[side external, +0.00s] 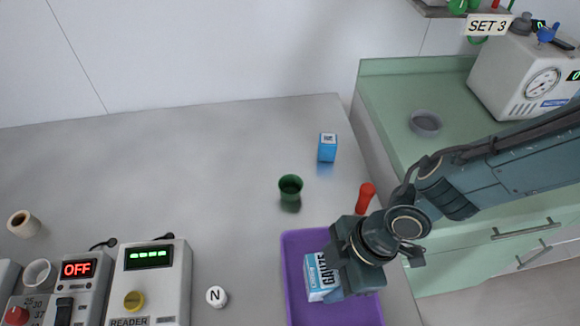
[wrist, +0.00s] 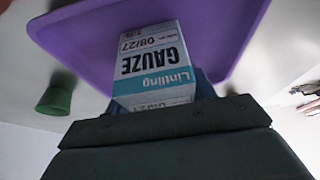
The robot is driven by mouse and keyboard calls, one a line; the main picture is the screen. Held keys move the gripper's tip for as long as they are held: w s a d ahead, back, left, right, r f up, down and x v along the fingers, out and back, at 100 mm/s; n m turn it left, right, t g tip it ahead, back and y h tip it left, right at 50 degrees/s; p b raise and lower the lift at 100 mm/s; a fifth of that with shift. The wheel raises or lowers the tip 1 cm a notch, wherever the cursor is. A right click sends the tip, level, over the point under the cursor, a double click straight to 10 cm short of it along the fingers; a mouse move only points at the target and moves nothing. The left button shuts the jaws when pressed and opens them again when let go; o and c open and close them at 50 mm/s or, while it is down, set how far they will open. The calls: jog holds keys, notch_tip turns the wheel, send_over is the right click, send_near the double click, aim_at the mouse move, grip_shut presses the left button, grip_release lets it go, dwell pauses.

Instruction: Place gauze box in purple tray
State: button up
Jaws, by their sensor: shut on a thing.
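The gauze box (side external: 318,277) is white and light blue with dark "GAUZE" lettering. My gripper (side external: 338,276) is shut on it, over the purple tray (side external: 291,262). In the wrist view the gauze box (wrist: 152,62) sticks out from my gripper (wrist: 165,105), with the purple tray (wrist: 225,25) behind it. My gripper and arm hide the tray's right part. I cannot tell whether the box touches the tray floor.
A green cup (side external: 290,187) and a small blue box (side external: 327,147) stand behind the tray. A red-handled item (side external: 365,198) is close to my wrist. A white "N" knob (side external: 216,296) and a reader device (side external: 150,285) are left of the tray.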

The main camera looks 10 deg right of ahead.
jog(key=shift+f, duration=0.1)
jog(key=o, duration=1)
jog(key=v, duration=1.2)
jog(key=shift+r, duration=0.25)
